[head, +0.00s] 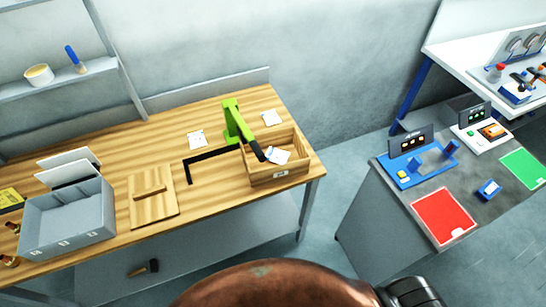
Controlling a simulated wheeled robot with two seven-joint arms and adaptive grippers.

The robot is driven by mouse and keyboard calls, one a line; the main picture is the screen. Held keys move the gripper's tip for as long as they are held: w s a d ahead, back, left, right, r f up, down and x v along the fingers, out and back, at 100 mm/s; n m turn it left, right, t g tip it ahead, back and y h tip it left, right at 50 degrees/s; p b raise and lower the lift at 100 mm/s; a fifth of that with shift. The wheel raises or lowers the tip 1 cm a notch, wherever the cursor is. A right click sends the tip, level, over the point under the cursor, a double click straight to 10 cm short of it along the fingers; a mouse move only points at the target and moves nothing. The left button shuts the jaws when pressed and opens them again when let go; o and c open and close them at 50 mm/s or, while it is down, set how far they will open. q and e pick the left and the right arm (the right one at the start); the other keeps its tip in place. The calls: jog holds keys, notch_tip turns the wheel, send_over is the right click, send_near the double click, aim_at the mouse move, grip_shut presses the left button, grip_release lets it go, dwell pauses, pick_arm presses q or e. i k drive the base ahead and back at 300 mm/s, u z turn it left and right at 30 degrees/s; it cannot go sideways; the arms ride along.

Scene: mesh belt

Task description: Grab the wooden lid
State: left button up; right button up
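The wooden lid (153,209) is a flat, light wood square with a raised bar handle (150,190) across it. It lies flat on the wooden workbench (225,188), just right of a grey bin. Nothing covers it and nothing touches its handle. I see neither of my grippers clearly in the head view. A rounded brown part and a dark ribbed part at the bottom edge look like my own body.
The grey bin (66,243) stands left of the lid. To the right are a black L-shaped bracket (188,170), a green upright fixture (231,118) and an open wooden box (262,178) holding papers. A grey table (392,220) with coloured panels stands apart at right.

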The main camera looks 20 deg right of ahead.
aim_at(152, 198)
jog(key=u, duration=0.25)
jog(key=k, duration=0.45)
jog(key=u, duration=1.3)
jog(key=i, duration=0.95)
jog(key=z, duration=0.85)
